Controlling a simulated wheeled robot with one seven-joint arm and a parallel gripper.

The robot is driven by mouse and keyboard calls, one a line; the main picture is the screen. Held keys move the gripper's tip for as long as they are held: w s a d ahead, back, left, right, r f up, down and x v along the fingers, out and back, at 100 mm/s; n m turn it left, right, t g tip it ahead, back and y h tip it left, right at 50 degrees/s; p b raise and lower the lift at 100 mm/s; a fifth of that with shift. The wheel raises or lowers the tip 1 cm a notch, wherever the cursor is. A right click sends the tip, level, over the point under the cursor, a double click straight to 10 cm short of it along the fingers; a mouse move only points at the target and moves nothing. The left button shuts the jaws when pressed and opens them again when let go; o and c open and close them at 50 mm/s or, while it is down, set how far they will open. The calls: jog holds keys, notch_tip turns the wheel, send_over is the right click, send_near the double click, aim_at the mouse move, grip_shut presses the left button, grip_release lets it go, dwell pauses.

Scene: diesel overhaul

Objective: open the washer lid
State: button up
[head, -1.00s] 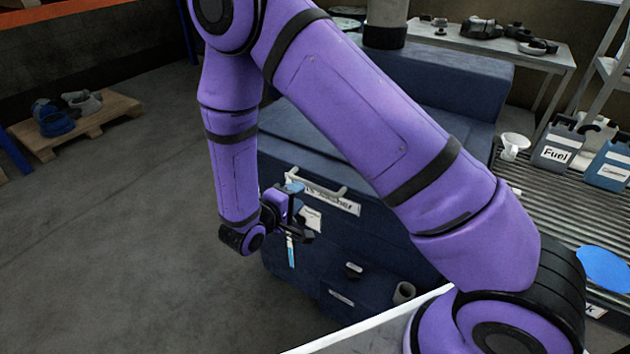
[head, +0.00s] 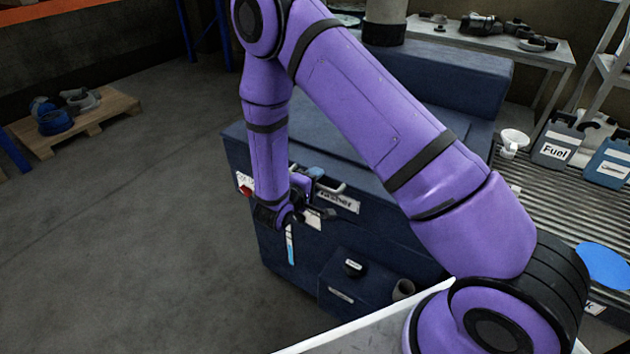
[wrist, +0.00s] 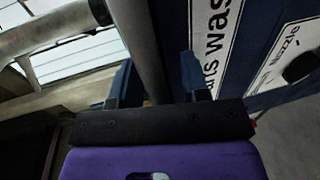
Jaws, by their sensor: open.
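The washer (head: 245,160) is a large dark blue cabinet in the head view, with its lid (head: 320,140) lying closed on top. A light grey bar handle (head: 338,188) sits at the lid's front edge above a white washer label (head: 338,204). My gripper (head: 312,180) is at the left part of this handle, partly hidden by my wrist. In the wrist view my gripper (wrist: 157,78) is open, and the grey handle bar (wrist: 143,45) runs between its two blue fingers. I cannot tell whether either finger touches the bar.
A small box (head: 340,295) juts from the washer's lower front. A roller conveyor (head: 550,205) with a fuel can (head: 556,145) stands at right. A pallet (head: 85,132) lies far left. The floor left of the washer is clear.

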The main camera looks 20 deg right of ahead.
jog(key=shift+d, duration=0.1)
jog(key=shift+f, duration=0.1)
grip_shut()
